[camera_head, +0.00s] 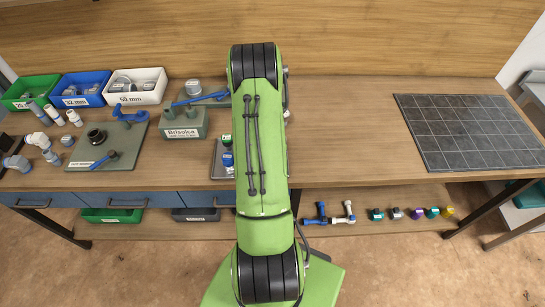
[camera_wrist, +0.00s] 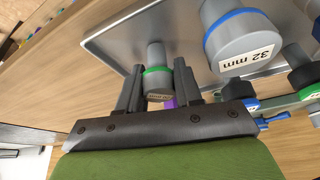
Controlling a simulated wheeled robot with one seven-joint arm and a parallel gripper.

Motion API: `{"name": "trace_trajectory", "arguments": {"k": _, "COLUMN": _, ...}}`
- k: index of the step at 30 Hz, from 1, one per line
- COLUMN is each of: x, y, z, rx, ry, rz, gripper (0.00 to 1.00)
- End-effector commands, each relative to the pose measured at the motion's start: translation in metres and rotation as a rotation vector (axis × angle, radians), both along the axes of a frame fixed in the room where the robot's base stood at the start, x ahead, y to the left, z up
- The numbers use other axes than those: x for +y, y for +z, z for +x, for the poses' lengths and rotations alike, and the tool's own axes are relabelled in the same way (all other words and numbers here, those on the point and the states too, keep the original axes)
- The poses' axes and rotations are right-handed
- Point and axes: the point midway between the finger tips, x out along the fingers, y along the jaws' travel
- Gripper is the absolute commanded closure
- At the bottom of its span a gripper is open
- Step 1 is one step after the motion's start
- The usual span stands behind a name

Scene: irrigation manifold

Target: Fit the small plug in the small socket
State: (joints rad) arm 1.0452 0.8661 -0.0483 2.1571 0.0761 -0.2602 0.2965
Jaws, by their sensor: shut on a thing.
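The small plug (camera_wrist: 155,70), grey with a green ring and a 20 mm label, is between the fingers of my gripper (camera_wrist: 157,75) in the wrist view. My gripper is shut on it. The plug is over or on the grey tray (camera_wrist: 112,40); I cannot tell whether it touches. A larger plug (camera_wrist: 232,40) with a blue ring and a 32 mm label stands beside it to the right. In the head view my arm hides my gripper and part of the tray (camera_head: 216,169). I cannot make out which opening is the small socket; the grey-green Brisolca block (camera_head: 184,131) stands left of the tray.
A green-grey board (camera_head: 115,155) with a black fitting and blue valve lies further left, among loose pipe fittings (camera_head: 45,145). Green, blue and white bins (camera_head: 136,88) line the back left. The bench right of my arm is clear up to a dark gridded mat (camera_head: 470,130).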

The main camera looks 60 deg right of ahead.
Motion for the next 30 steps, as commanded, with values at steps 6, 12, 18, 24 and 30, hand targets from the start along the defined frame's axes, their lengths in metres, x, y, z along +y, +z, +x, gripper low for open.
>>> {"name": "trace_trajectory", "arguments": {"k": 6, "x": 0.0, "y": -0.004, "z": 0.0, "rx": 0.0, "ry": 0.0, "rz": 0.001, "gripper": 0.61}}
{"name": "trace_trajectory", "arguments": {"k": 12, "x": 0.0, "y": -0.003, "z": 0.0, "rx": 0.0, "ry": 0.0, "rz": 0.001, "gripper": 0.4}}
{"name": "trace_trajectory", "arguments": {"k": 18, "x": 0.0, "y": -0.002, "z": 0.0, "rx": 0.0, "ry": 0.0, "rz": 0.001, "gripper": 0.4}}
{"name": "trace_trajectory", "arguments": {"k": 24, "x": 0.008, "y": 0.024, "z": -0.001, "rx": -0.002, "ry": 0.003, "rz": -0.003, "gripper": 0.4}}
{"name": "trace_trajectory", "arguments": {"k": 30, "x": 0.029, "y": 0.077, "z": -0.005, "rx": -0.003, "ry": 0.003, "rz": -0.004, "gripper": 0.4}}
